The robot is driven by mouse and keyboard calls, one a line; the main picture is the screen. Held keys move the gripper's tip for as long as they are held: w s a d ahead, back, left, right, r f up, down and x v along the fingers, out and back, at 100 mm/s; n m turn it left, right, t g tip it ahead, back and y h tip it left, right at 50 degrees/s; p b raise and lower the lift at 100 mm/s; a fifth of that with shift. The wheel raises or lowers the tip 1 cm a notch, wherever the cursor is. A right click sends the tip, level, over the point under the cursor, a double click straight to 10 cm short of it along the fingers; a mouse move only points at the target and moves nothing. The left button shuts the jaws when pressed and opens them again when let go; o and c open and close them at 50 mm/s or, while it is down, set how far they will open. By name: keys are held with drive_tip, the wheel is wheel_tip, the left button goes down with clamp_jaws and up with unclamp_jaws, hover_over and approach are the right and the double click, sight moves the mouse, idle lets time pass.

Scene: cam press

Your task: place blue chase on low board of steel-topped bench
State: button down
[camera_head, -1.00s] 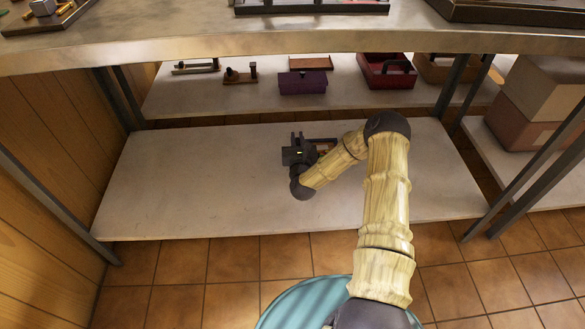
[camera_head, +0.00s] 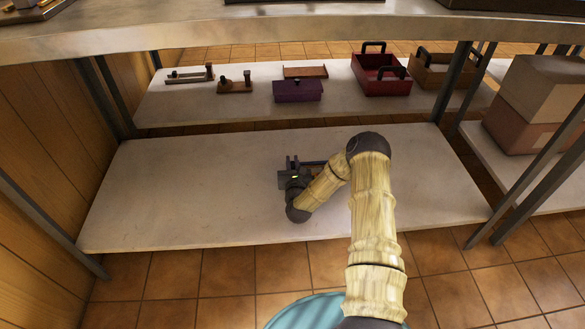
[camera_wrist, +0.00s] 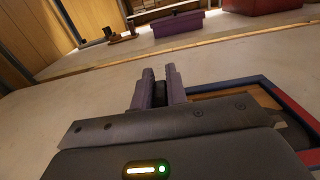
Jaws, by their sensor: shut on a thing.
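The blue chase shows in the wrist view as a blue-edged frame (camera_wrist: 232,81) with wood inside and a red edge at right. In the head view only a thin blue strip (camera_head: 313,162) shows behind my gripper and arm. My gripper (camera_head: 292,163) is over the low board (camera_head: 170,190) of the steel-topped bench (camera_head: 230,30). In the wrist view its fingers (camera_wrist: 160,88) are close together around something dark, beside the frame. The grip point on the chase is mostly hidden. I cannot tell whether the chase touches the board.
A second board behind holds a purple box (camera_head: 298,90), a red tray (camera_head: 382,84), a brown tray (camera_head: 435,75) and small wooden tools (camera_head: 234,86). Boxes (camera_head: 540,90) stand at right. Bench legs (camera_head: 455,85) flank the low board. Its left half is bare.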

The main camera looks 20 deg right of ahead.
drive_tip(key=shift+f, duration=0.7)
drive_tip(key=c, duration=1.4)
unclamp_jaws()
drive_tip(key=shift+s+a+r+p, duration=0.1)
drive_tip(key=shift+s+p, duration=0.3)
drive_tip(key=shift+s, duration=0.15)
drive_tip(key=s+p, duration=0.1)
drive_tip(key=s, duration=0.2)
drive_tip(key=s+a+p, duration=0.1)
drive_tip(key=s+p, duration=0.1)
drive_tip(key=s, duration=0.1)
drive_tip(key=s+a+p, duration=0.1)
drive_tip(key=s+p, duration=0.1)
drive_tip(key=s, duration=0.2)
drive_tip(key=shift+s+p, duration=0.3)
drive_tip(key=shift+s, duration=0.05)
